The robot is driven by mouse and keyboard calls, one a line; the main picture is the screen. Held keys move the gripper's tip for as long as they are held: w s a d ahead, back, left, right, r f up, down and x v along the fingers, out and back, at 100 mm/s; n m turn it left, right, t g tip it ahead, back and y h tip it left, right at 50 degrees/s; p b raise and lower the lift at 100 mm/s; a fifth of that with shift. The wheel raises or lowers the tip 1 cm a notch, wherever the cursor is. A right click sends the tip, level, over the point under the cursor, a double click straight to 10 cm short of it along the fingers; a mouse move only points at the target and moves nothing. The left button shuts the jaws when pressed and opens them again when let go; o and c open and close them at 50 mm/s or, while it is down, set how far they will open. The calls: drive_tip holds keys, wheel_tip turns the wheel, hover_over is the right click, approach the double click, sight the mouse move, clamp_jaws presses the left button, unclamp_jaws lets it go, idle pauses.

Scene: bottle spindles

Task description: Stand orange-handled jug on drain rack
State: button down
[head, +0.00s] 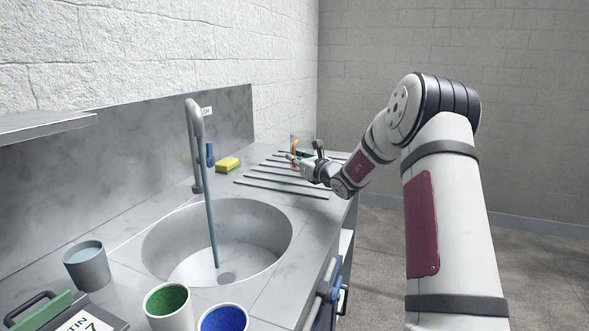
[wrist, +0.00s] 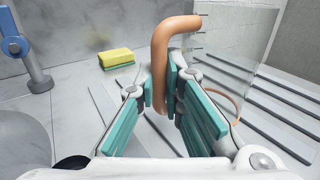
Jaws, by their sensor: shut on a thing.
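The orange-handled jug (head: 303,138) is a clear glass vessel above the far end of the drain rack in the head view. In the wrist view its orange handle (wrist: 160,60) runs down between my finger pads and its see-through body (wrist: 235,45) is to the right. My gripper (wrist: 165,95) is shut on the handle. The drain rack (head: 285,190) is a row of thin grey bars on the counter, and the bars (wrist: 285,105) also show behind the jug in the wrist view. The jug looks upright; I cannot tell whether its base touches the bars.
The round sink (head: 165,245) and tall tap (head: 194,140) are nearer. The nearer bars are bare.

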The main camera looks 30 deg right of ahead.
sight(295, 167)
drive_tip(key=shift+f, duration=1.6)
drive_tip(key=shift+f+b, duration=0.15)
drive_tip(key=shift+b, duration=0.2)
drive_tip(key=c, duration=1.7)
unclamp_jaws()
